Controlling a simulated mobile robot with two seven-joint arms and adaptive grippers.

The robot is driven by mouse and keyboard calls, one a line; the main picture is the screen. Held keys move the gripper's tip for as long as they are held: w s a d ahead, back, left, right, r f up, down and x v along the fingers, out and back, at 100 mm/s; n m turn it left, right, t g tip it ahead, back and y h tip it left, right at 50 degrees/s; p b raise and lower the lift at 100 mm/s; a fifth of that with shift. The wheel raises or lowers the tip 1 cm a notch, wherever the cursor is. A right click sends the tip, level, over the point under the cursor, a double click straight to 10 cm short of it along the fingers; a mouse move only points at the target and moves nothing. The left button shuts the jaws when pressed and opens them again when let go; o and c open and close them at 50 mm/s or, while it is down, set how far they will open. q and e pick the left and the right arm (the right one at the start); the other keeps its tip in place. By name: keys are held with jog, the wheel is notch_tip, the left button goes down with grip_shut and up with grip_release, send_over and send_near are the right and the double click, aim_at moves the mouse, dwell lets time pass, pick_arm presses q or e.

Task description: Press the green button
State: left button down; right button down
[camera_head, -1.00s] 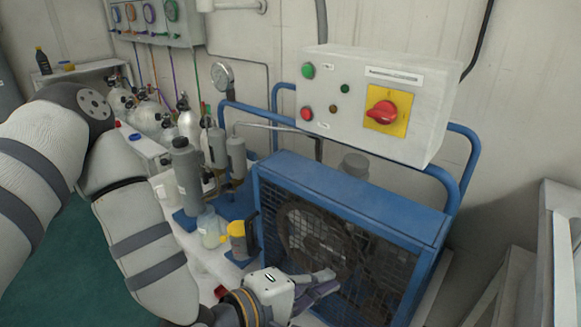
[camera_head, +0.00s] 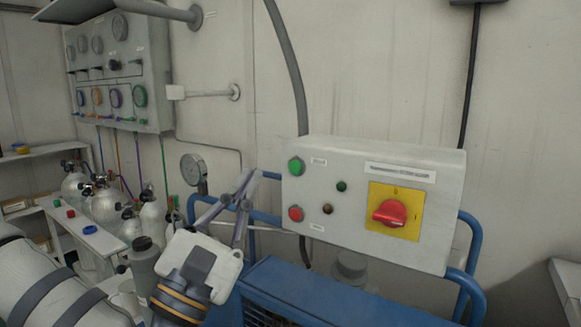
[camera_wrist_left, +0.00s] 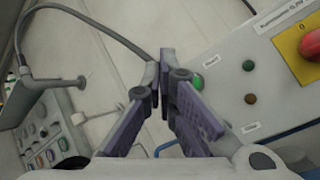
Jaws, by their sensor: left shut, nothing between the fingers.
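The green button (camera_head: 296,167) is at the upper left of the white control box (camera_head: 345,222). It also shows in the left wrist view (camera_wrist_left: 198,83), just right of the fingertips and partly covered by a finger. My left gripper (camera_head: 248,182) is shut and empty, its fingers pointing up and to the right. In the head view its tips are left of the box and a little below the green button, with a gap in the picture. In the left wrist view the fingertips (camera_wrist_left: 163,72) are close together. My right gripper is not in view.
Below the green button is a red button (camera_head: 296,214). A red rotary switch (camera_head: 390,213) sits on a yellow plate. A blue tube frame (camera_head: 472,270) stands around the box. A pressure gauge (camera_head: 193,169) and gas cylinders (camera_head: 104,205) are at the left.

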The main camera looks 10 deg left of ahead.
aim_at(295, 167)
pick_arm(q)
jog(key=shift+s+d, duration=0.1)
jog(key=shift+s, duration=0.05)
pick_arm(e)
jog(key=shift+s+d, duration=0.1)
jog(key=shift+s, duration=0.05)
